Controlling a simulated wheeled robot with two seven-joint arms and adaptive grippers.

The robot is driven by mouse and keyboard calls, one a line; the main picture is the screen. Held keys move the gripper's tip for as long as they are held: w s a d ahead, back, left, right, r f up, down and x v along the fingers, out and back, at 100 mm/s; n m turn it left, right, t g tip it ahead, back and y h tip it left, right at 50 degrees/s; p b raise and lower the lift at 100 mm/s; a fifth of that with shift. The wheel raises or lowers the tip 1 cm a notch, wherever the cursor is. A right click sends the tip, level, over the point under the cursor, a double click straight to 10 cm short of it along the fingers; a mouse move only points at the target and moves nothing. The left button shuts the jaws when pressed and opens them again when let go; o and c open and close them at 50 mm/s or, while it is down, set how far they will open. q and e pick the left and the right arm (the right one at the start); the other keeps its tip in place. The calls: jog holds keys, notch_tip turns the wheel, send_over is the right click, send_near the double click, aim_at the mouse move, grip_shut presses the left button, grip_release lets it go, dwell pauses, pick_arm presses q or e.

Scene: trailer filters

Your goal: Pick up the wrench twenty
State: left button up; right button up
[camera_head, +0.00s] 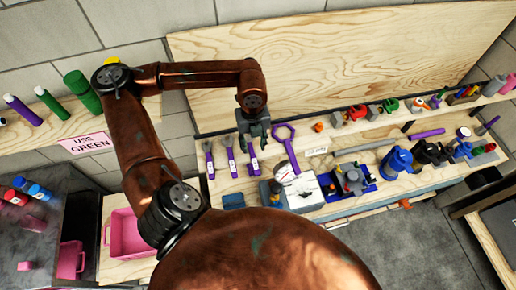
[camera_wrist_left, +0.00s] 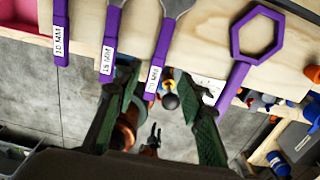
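Three purple-handled wrenches stand side by side along the bench, the third wrench (camera_head: 253,160) being the rightmost. In the left wrist view their labels read 10 MM on the first (camera_wrist_left: 61,30) and 15 MM on the second (camera_wrist_left: 108,50); the number on the third (camera_wrist_left: 165,45) is hard to read. A purple ring-headed wrench (camera_head: 289,143) lies right of them and shows in the wrist view (camera_wrist_left: 258,35). My left gripper (camera_head: 256,138) is open and empty above the third wrench, whose handle reaches between the spread green fingers (camera_wrist_left: 158,78) in that view.
A white round-dialed device (camera_head: 300,185) and a blue tray (camera_head: 366,186) of parts stand right of the wrenches. A pink bin (camera_head: 128,235) is at lower left. A dark claw-like shape (camera_wrist_left: 153,138), possibly my right gripper, shows small below.

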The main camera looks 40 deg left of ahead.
aim_at(254, 158)
pick_arm(q)
jog(key=f, duration=0.1)
jog(key=f+p, duration=0.2)
jog(key=shift+s+d+f, duration=0.25)
jog(key=shift+s+f, duration=0.1)
jog(key=shift+w+f+p, duration=0.2)
jog(key=shift+f+p, duration=0.1)
jog(key=shift+f, duration=0.85)
jog(key=shift+s+a+f, duration=0.1)
jog(key=shift+s+f, duration=0.1)
jog(key=shift+w, duration=0.1)
jog(key=shift+c, duration=1.1)
jog(key=c, duration=0.6)
grip_shut()
pick_arm(e)
jog(key=s+r, duration=0.2)
jog(key=shift+s+r, duration=0.25)
jog(key=shift+r, duration=0.1)
jog(key=shift+w+d, duration=0.15)
jog(key=shift+d, duration=0.25)
